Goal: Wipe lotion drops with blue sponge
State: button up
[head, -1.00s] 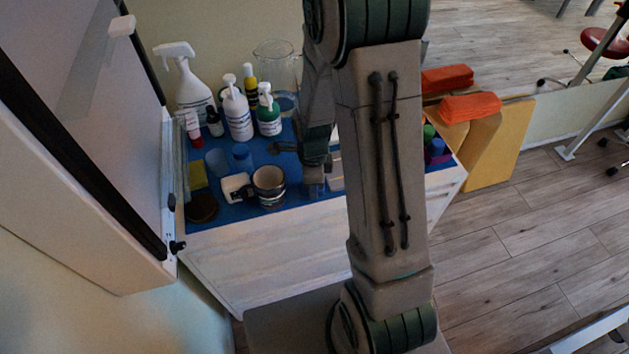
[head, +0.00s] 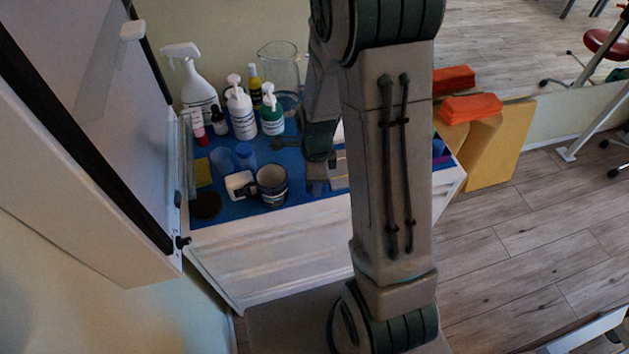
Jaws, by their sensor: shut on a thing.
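My gripper (head: 317,187) points down at the front part of the blue table top (head: 232,211), right of a dark striped mug (head: 272,187). It is small, dark and partly behind my arm. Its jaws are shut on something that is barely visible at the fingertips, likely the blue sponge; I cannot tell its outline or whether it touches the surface. I cannot make out any lotion drops. A white pump bottle (head: 241,115) and a green-labelled pump bottle (head: 271,117) stand at the back.
A white spray bottle (head: 199,92), a clear jug (head: 284,77), blue cups (head: 245,155), a yellow block (head: 203,172) and a dark round item (head: 205,205) crowd the table's left half. A white cabinet door (head: 90,110) stands close at left. Orange blocks (head: 470,107) lie at right.

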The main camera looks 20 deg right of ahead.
jog(key=shift+r+p, duration=1.7)
jog(key=shift+r, duration=0.9)
jog(key=shift+w+f+b, duration=0.1)
jog(key=shift+f+b, duration=0.3)
jog(key=shift+b, duration=1.35)
